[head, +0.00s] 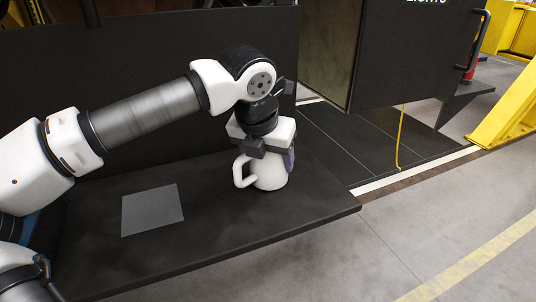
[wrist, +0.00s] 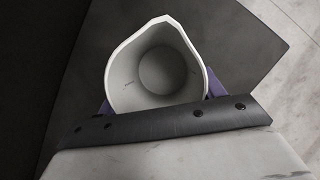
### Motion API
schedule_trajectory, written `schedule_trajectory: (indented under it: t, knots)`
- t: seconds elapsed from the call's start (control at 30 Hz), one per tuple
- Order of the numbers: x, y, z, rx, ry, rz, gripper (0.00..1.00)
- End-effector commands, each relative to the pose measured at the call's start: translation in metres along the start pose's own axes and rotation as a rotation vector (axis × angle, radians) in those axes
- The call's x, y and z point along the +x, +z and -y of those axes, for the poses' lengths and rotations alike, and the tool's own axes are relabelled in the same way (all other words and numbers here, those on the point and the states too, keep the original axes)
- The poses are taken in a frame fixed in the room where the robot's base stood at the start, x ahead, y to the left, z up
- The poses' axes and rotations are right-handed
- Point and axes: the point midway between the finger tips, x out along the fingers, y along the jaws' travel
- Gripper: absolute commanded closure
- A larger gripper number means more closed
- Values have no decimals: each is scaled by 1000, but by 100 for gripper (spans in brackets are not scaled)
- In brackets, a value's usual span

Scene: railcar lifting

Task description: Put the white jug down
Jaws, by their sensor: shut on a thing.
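The white jug (head: 270,174) is upright at the right part of the dark table (head: 220,240), with its handle to the left in the head view. My gripper (head: 268,150) is above and around the jug's upper part and shut on it. In the wrist view I look down into the open, empty jug (wrist: 153,72), its spout at the top of the picture. Purple finger pads show at both sides of the jug. The jug's base appears at the table surface, but I cannot tell whether it touches.
A grey square mat (head: 153,210) lies on the table to the left of the jug. The table's right corner is close to the jug. A dark panel (head: 160,80) stands behind, and a dark cabinet (head: 400,60) is at the back right. The table's front middle is clear.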

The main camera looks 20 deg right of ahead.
Motion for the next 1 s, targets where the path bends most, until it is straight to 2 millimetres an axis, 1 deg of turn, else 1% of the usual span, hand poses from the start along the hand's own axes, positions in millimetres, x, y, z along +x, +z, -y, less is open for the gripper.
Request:
schedule_trajectory:
  t: [0.13, 0.27, 0.3, 0.47, 0.73, 0.87, 0.97, 1.0]
  knots:
    - [0, 0, 0, 0, 1, 1, 62]
    - [3, -1, 0, 0, 1, 1, 62]
    - [3, -1, 0, 0, 1, 1, 32]
    - [2, -1, 0, 0, 0, 0, 11]
    - [2, 0, 0, 0, 0, 0, 11]
    - [-4, 2, 0, -1, 0, 1, 11]
    - [-18, 1, -1, -2, 1, 3, 11]
    - [-26, 1, -1, -3, 3, 3, 11]
